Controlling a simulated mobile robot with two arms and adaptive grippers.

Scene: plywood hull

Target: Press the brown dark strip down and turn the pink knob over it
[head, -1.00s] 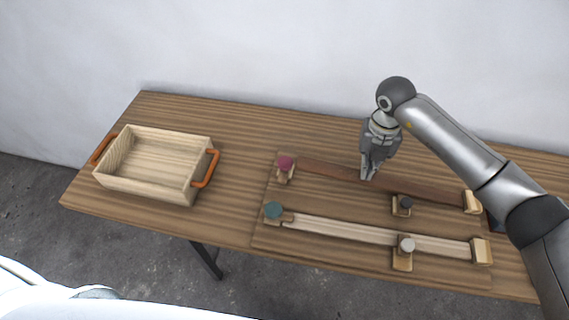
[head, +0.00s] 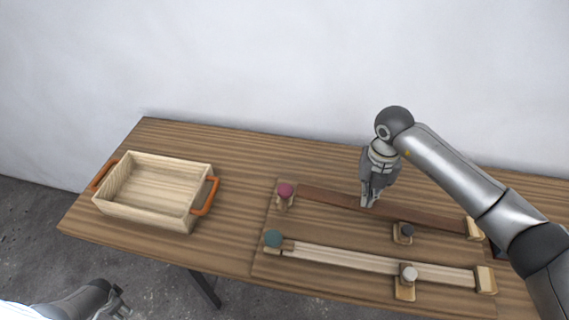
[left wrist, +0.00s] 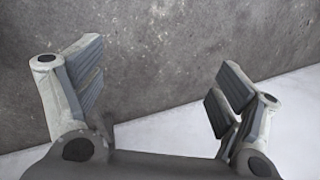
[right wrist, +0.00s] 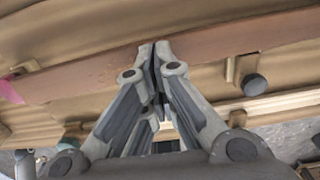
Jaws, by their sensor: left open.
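The brown dark strip (head: 330,199) lies along the back of a wooden board, from the pink knob (head: 285,190) at its left end to a wooden block (head: 474,228) at its right end. My right gripper (head: 369,203) points down at the middle of the strip. In the right wrist view its fingertips (right wrist: 155,48) are together at the strip (right wrist: 90,80), with nothing seen between them; whether they touch it is unclear. The pink knob shows at the left edge there (right wrist: 10,92). My left gripper (head: 118,305) is open and empty, low at the left, over the floor.
A pale strip (head: 350,259) lies in front, with a teal knob (head: 273,238) and a white knob (head: 408,273). A dark knob (head: 406,231) stands before the brown strip. A wooden tray (head: 150,208) with orange handles stands left. The table between tray and board is clear.

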